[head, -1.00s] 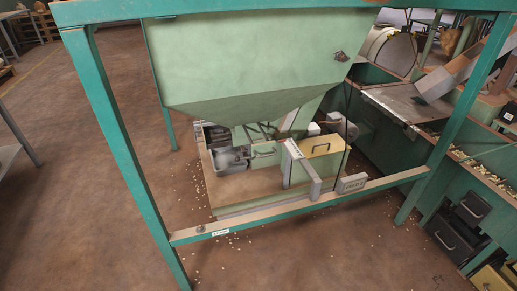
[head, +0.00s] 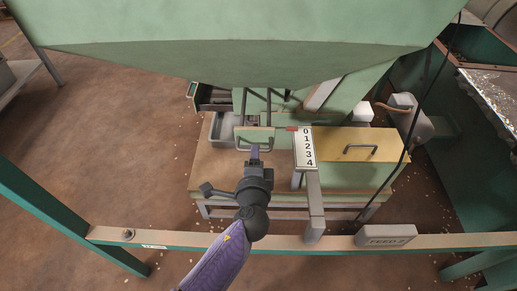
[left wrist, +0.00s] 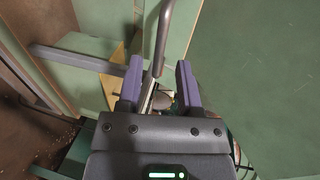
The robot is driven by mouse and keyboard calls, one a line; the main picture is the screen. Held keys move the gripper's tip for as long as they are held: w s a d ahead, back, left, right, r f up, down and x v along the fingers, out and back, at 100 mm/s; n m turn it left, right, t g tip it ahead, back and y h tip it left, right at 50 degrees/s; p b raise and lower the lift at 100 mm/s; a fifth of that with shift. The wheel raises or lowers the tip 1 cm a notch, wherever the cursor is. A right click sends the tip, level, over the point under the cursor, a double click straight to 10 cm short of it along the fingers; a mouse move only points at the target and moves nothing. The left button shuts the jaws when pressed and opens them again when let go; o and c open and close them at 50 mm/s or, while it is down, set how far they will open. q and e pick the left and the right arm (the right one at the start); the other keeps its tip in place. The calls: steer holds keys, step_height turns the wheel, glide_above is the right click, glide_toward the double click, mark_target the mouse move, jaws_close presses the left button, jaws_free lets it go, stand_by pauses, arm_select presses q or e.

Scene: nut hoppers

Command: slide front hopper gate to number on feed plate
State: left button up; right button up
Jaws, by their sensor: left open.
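The green front gate (head: 254,133) under the hopper (head: 240,62) has a grey bar handle. A red pointer (head: 291,128) lies beside the 0 on the white number scale (head: 305,147), which runs 0 to 4. The feed plate (head: 387,238) on the front rail appears to read FEED 2. My left gripper (head: 254,153) is at the gate handle. In the left wrist view its purple fingers (left wrist: 160,82) are open, with the grey handle bar (left wrist: 163,38) reaching between them; contact cannot be told. My right gripper is not in view.
A yellow-topped box with a handle (head: 358,145) stands right of the scale. A grey post (head: 314,205) rises from the front rail (head: 210,243) to the scale. A black cable (head: 425,105) hangs at the right. A grey tray (head: 222,128) sits left of the gate.

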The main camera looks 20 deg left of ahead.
arm_select(q)
steer(key=b+x, duration=0.1)
steer(key=x, duration=0.2)
steer(key=shift+w+a+f, duration=0.1)
steer(key=shift+w, duration=0.2)
jaws_close()
stand_by(0.4)
stand_by(0.8)
